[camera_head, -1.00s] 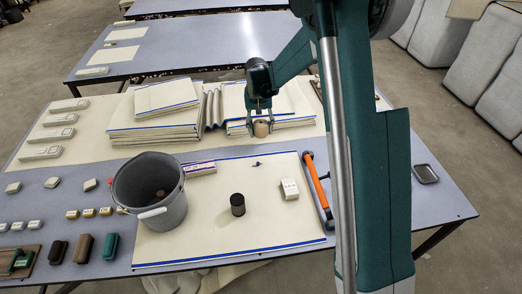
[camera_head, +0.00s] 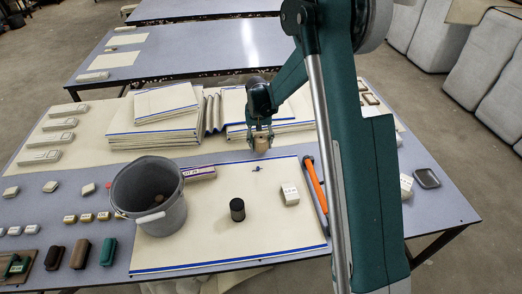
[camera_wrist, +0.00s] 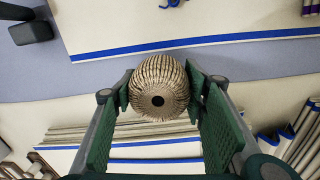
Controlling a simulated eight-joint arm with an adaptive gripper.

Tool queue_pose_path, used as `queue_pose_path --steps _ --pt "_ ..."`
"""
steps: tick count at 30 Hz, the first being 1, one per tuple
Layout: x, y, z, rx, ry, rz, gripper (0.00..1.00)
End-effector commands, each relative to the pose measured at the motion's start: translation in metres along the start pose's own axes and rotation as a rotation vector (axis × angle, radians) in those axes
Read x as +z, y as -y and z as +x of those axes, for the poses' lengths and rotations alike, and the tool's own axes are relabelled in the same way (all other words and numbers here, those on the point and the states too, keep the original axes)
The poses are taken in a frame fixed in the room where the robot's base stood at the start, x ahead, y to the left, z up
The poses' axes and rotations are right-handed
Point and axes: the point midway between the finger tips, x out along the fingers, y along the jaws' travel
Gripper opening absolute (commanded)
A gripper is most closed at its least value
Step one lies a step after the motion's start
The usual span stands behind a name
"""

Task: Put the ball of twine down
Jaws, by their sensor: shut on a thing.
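The ball of twine (camera_wrist: 160,82) is tan and ribbed, with a dark hole facing the wrist camera. My gripper (camera_wrist: 163,95) is shut on it, one green pad at each side. In the head view the ball (camera_head: 261,145) shows small between the fingers of my gripper (camera_head: 261,140), near the back edge of the cream cloth (camera_head: 200,235) with blue borders. Whether the ball touches anything below cannot be told.
A grey bucket (camera_head: 150,200), a black cylinder (camera_head: 237,209), a white block (camera_head: 290,194) and an orange-handled tool (camera_head: 315,184) stand around the cloth. Folded cloth stacks (camera_head: 155,125) lie behind. The cloth's middle is mostly clear.

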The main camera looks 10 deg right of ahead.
Motion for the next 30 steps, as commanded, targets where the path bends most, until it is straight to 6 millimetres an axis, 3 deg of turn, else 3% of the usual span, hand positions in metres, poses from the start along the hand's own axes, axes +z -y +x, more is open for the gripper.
queue_pose_path --steps 9,21,30 --pt "0.000 0.000 0.002 0.000 0.000 0.000 0.30" --pt "0.000 0.002 0.037 0.000 0.000 0.000 0.30" --pt "0.000 0.002 0.037 0.000 0.000 0.000 0.30"
